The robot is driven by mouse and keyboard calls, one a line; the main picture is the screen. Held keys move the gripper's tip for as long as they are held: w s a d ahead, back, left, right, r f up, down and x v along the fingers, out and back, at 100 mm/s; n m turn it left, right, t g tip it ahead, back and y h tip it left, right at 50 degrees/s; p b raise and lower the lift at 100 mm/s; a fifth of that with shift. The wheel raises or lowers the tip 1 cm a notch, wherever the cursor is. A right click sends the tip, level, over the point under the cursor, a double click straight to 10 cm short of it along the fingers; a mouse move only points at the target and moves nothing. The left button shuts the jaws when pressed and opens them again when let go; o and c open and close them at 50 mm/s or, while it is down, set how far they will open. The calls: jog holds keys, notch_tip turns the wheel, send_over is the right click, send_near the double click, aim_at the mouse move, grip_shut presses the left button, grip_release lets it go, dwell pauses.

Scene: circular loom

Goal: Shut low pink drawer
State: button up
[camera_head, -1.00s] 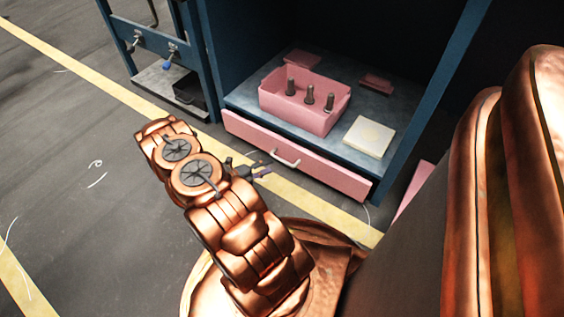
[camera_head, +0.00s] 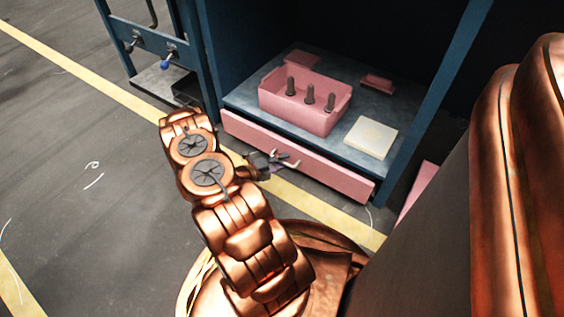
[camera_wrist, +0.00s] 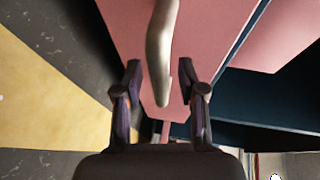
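The low pink drawer (camera_head: 335,180) is at the bottom of the blue cabinet, under its grey shelf. The head view does not show clearly how far out it stands. Its front also fills the top of the wrist view (camera_wrist: 130,35). The pale curved handle (camera_wrist: 160,45) is on that front. My gripper (camera_head: 272,162) is at the handle in the head view. In the wrist view my gripper (camera_wrist: 160,85) has its two dark fingers apart on either side of the handle, with gaps showing. It is open.
On the shelf (camera_head: 240,98) stand a pink bin (camera_head: 320,120) with upright dark bolts and a pale square block (camera_head: 370,138). A yellow floor line (camera_head: 315,205) runs before the cabinet. Blue posts (camera_head: 425,110) flank the opening.

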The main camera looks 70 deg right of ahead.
grip_shut()
dwell(0.4)
jog(key=shift+s+d+p, duration=0.25)
jog(key=shift+d+p, duration=0.7)
jog(key=shift+d, duration=0.05)
jog(key=shift+s+d+p, duration=0.2)
jog(key=shift+d+p, duration=0.7)
jog(key=shift+d, duration=0.05)
jog(key=shift+o, duration=0.4)
grip_release()
